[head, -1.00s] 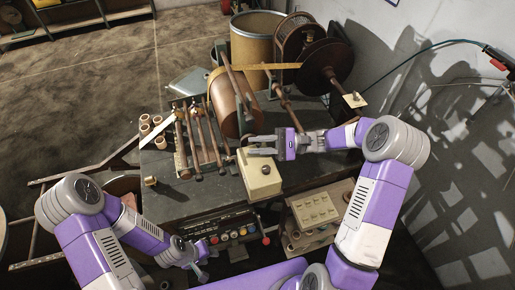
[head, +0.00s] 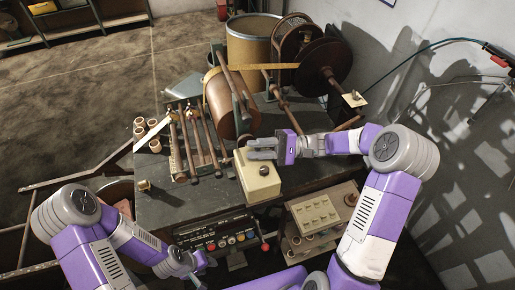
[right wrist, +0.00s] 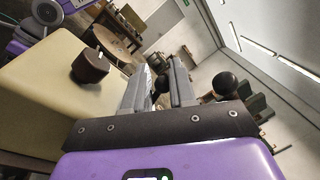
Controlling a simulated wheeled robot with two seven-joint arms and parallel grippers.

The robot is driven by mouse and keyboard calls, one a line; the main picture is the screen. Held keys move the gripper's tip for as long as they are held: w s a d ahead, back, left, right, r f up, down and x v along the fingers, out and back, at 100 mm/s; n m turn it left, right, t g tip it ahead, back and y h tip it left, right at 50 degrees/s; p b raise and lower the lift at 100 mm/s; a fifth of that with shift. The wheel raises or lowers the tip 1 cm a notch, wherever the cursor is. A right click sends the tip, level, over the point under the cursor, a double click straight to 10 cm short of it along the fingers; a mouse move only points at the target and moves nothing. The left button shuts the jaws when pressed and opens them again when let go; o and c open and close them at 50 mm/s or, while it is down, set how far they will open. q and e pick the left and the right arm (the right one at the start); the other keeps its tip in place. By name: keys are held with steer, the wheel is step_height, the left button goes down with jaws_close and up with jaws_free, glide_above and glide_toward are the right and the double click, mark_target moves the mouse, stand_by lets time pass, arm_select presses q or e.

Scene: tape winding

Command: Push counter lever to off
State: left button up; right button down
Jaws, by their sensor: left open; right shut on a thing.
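The counter looks to be the cream box (head: 258,184) with a dark round knob on top, at the front of the dark bench. It also shows at the left of the right wrist view (right wrist: 45,100). My right gripper (head: 254,149) lies level along the box's far edge. In the right wrist view a black ball-ended lever (right wrist: 161,84) shows between its fingers, and the gripper is shut on it. A second black ball (right wrist: 222,83) shows beyond the right finger. The fingers hide the lever in the head view. My left gripper (head: 203,270) is low, before the bench front, open and empty.
A control panel with coloured knobs (head: 232,239) is on the bench front. A cream block (head: 318,213) stands right of it. Rollers (head: 194,147), a brown drum (head: 228,103) and reels (head: 325,66) crowd the bench behind. Small copper-coloured cups (head: 140,132) stand at left.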

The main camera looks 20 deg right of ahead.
steer(key=shift+w+r, duration=0.1)
steer(key=c, duration=1.1)
jaws_free()
steer(key=shift+d, duration=0.1)
